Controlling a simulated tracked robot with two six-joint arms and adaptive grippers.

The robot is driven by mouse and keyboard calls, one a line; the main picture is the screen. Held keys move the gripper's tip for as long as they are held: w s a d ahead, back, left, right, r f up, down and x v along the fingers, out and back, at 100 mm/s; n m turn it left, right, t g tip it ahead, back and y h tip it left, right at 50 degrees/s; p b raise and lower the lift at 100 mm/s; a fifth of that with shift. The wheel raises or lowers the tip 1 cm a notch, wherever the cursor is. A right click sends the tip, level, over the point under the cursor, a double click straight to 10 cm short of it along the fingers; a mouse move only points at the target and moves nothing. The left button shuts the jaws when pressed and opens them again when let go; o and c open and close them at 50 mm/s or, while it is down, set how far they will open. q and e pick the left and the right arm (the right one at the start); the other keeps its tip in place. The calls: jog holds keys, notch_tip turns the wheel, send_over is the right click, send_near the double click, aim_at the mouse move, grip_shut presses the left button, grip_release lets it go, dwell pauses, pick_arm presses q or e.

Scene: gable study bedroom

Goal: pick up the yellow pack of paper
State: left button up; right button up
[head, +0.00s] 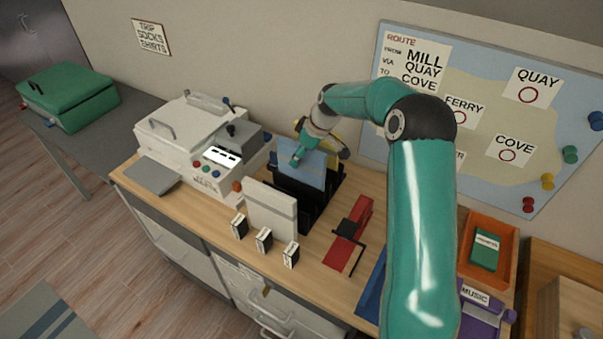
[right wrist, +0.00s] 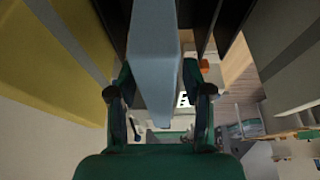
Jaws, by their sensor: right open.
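The yellow pack of paper (right wrist: 60,60) stands at the left of the right wrist view, beside a blue pack (right wrist: 154,60). In the head view only a bit of yellow (head: 331,143) shows behind my right gripper (head: 298,158), and the arm hides much of it. The blue pack (head: 308,176) stands in a black rack (head: 322,206). My right gripper is open. In the right wrist view its fingers (right wrist: 157,78) lie on either side of the blue pack, not the yellow one; I cannot tell whether they touch it. My left gripper is out of view.
A white pack (head: 271,212) stands in front of the rack, with several small labelled boxes (head: 264,240) before it. A white machine (head: 195,140) is to the left. A red tool (head: 350,232) and an orange tray (head: 508,228) are to the right.

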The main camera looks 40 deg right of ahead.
dwell(0.3)
grip_shut()
dwell(0.3)
